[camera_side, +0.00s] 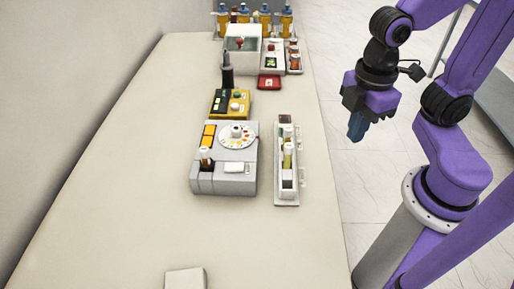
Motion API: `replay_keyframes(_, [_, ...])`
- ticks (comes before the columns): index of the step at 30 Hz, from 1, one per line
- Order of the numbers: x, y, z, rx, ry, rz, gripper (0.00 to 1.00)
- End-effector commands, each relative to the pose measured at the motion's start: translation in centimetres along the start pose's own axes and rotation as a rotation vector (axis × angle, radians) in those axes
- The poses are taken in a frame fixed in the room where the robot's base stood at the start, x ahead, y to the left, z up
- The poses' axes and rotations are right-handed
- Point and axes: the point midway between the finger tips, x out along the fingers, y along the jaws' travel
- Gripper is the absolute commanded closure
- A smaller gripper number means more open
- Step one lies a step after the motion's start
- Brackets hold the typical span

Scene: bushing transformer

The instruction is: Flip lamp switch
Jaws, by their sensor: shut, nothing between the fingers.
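My gripper (357,127) is shut and empty. It hangs in the air to the right of the table, over the tiled floor, apart from everything on the table. No lamp is clear to me in this view. I cannot tell which of these small parts is the lamp switch.
A white rack with vials (286,185) stands right of the grey box. A dark bottle (228,75), a red dish (269,86), a white bath (241,60) and orange bottles stand farther back. A white block (185,278) lies in front. The table's left side is clear.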

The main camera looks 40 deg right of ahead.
Motion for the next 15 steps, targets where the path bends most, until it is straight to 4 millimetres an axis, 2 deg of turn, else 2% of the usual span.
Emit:
replay_keyframes(1, [-0.5,0.8,-1.9,-0.064,-0.009,-0.002,1.00])
replay_keyframes(3, [-1.3,2.0,-4.2,-0.164,-0.021,-0.007,1.00])
replay_keyframes(15, [-4.3,7.8,-16.6,-0.728,-0.077,-0.069,1.00])
